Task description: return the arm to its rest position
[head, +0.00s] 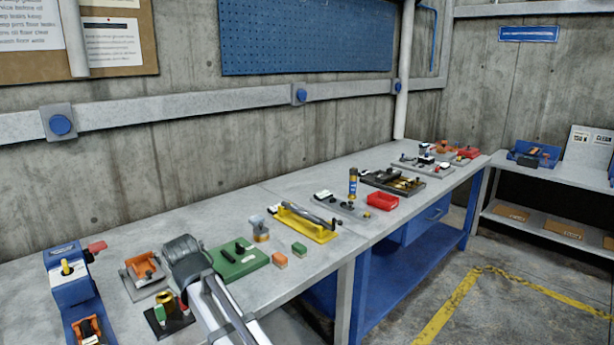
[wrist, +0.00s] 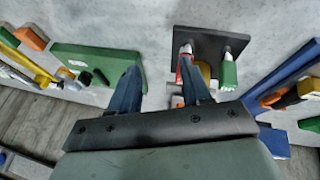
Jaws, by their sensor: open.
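My gripper (wrist: 158,75) is open over the grey workbench (head: 330,170), with bare bench top showing between its two dark blue fingers. In the wrist view a green block (wrist: 85,62) with black parts lies beside the left finger. A black plate (wrist: 210,42) with upright red, brass and green pieces lies by the right finger; I cannot tell the height gap. In the head view the dark hand of my arm (head: 183,255) is between the green block (head: 238,262) and an orange-topped grey holder (head: 143,270). My fingertips are hidden there.
A blue device (head: 70,275) stands at the left. A yellow tray (head: 303,224), small orange and green blocks, a blue-yellow cylinder (head: 353,183) and a red bin (head: 383,201) are farther along the bench. The concrete wall is behind; open space lies above the bench.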

